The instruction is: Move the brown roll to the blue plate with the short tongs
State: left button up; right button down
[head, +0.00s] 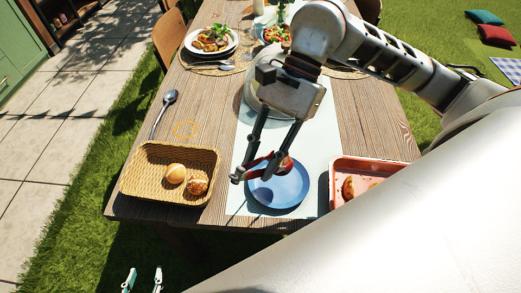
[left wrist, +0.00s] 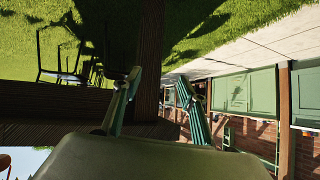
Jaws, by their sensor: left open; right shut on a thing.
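My right gripper (head: 256,178) reaches down from the upper right over the blue plate (head: 278,192) in the head view. It is shut on the short tongs (head: 257,161), which look red and are partly hidden by its dark fingers. A reddish-brown rounded shape (head: 286,165) shows beside the fingers; I cannot tell whether it is part of the tongs. A brown roll with pale specks (head: 198,187) lies in a wicker basket (head: 140,187) beside a paler roll (head: 176,173). My left gripper (head: 142,279) is open and empty below the table's front edge; its fingers also show in the left wrist view (left wrist: 155,90).
A red tray (head: 345,166) with brown pieces stands right of the plate, partly hidden by my arm. A spoon (head: 163,112) lies behind the basket. Plates of food (head: 211,41) stand at the back.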

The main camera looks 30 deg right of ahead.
pick_arm(q)
jog(key=shift+a+f+b, duration=0.15)
jog(key=shift+f+b, duration=0.45)
jog(key=shift+b, duration=0.1)
pick_arm(e)
jog(key=shift+f, duration=2.35)
jog(key=c, duration=2.3)
grip_release()
jog(key=shift+r, duration=0.1)
pick_arm(q)
jog(key=shift+t, duration=0.3)
jog(key=r+p, duration=0.2)
jog(key=w+r+p, duration=0.1)
jog(key=r+p, duration=0.1)
jog(key=r, duration=0.1)
jog(key=shift+w, duration=0.2)
pick_arm(e)
notch_tip(320, 180, up, 10)
